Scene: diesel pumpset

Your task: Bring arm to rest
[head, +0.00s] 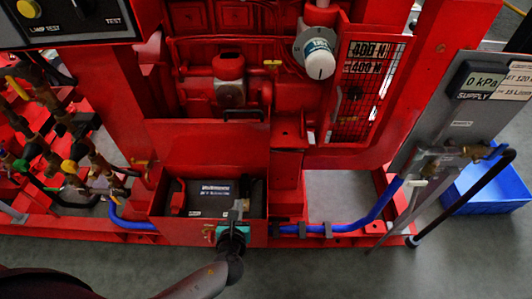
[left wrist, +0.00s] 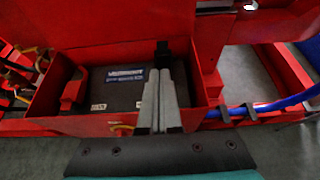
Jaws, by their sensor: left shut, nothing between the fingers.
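My left gripper (head: 238,206) reaches in from the bottom of the head view, over the front wall of a red open-topped box (head: 190,233). In the left wrist view its two grey fingers (left wrist: 161,75) lie together, shut and empty. Beyond and beside them is a dark battery-like block (left wrist: 112,92) with a white and blue label, inside the box. A small black part (left wrist: 162,48) shows just past the fingertips; I cannot tell whether they touch it. My right gripper is in neither view.
A red engine frame (head: 220,150) stands behind the box. A blue hose (head: 345,226) runs right to a grey supply panel (head: 480,95) with a valve. A blue bin (head: 490,190) sits at the far right. Brass valves and hoses (head: 60,150) crowd the left. Grey floor is clear in front.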

